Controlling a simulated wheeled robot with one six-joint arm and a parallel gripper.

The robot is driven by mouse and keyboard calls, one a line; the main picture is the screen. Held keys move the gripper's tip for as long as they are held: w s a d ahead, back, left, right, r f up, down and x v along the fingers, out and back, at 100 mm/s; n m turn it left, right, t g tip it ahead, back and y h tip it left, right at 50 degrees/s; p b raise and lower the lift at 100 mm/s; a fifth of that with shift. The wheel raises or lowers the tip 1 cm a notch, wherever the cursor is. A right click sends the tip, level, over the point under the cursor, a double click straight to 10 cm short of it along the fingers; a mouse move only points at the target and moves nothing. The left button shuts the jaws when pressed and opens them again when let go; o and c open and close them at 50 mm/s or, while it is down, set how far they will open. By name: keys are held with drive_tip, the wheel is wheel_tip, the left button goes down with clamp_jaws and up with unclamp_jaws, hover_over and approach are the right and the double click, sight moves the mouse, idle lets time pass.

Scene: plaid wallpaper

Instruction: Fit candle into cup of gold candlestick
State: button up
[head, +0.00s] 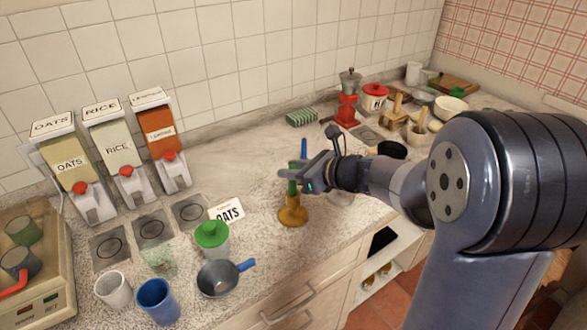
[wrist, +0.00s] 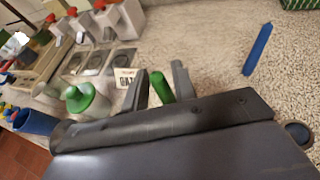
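The gold candlestick (head: 293,214) stands upright on the counter near its front edge. My gripper (head: 287,175) is directly above it in the head view. A green candle (wrist: 161,88) is between my two fingers (wrist: 158,88) in the wrist view, and the fingers appear closed on it. In the head view the green candle (head: 292,187) shows below the fingers, its lower end at the top of the candlestick. I cannot tell whether that end is inside the cup. A blue candle (head: 304,148) lies on the counter behind my gripper; it also shows in the wrist view (wrist: 257,49).
Dispensers (head: 123,160) stand along the wall. A red grinder (head: 347,108) is behind.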

drive_tip(key=shift+o, duration=0.7)
drive_tip(key=shift+r, duration=0.2)
drive_tip(key=v, duration=1.2)
